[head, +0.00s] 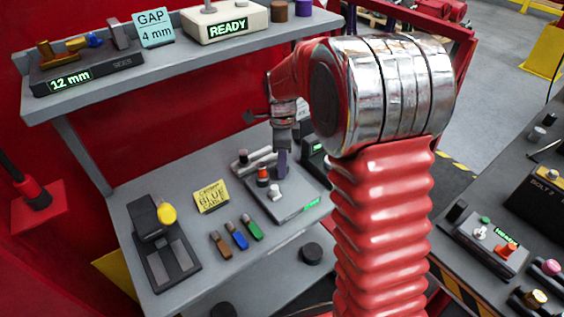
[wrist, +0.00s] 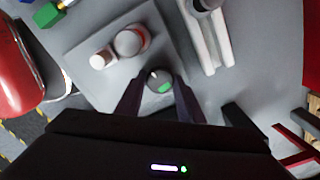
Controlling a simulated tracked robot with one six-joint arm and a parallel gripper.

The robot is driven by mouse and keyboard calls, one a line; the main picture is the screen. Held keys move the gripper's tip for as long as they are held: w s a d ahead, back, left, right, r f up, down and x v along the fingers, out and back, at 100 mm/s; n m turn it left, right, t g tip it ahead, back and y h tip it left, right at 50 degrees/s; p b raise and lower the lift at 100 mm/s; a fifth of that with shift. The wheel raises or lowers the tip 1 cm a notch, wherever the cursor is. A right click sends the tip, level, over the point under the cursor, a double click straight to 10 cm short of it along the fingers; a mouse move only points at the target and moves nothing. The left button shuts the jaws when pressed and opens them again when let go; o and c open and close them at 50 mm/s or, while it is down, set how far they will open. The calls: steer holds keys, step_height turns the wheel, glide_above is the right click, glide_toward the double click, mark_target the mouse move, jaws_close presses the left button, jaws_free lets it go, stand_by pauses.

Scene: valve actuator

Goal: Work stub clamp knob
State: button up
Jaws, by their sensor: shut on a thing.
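The knob (wrist: 158,80), small, round and grey with a green mark, sits between my fingertips in the wrist view. I take it for the stub clamp knob. My gripper (wrist: 158,92) is shut on it, one dark finger on each side. In the head view my gripper (head: 282,168) points down over the grey fixture plate (head: 298,208), and its fingers hide the knob there. On the plate, a white knob (wrist: 101,60) and a larger reddish round part (wrist: 131,40) stand beside the gripped knob. A pale rail (wrist: 212,45) with a dark cap lies on its other side.
A yellow card (head: 211,196) and several coloured handles (head: 237,236) lie left of the plate. A black device with a yellow knob (head: 167,214) stands farther left. The shelf (head: 160,66) above holds gauge blocks and a READY box (head: 228,25). Another bench is at right.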

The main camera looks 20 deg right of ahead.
steer(key=c, duration=0.3)
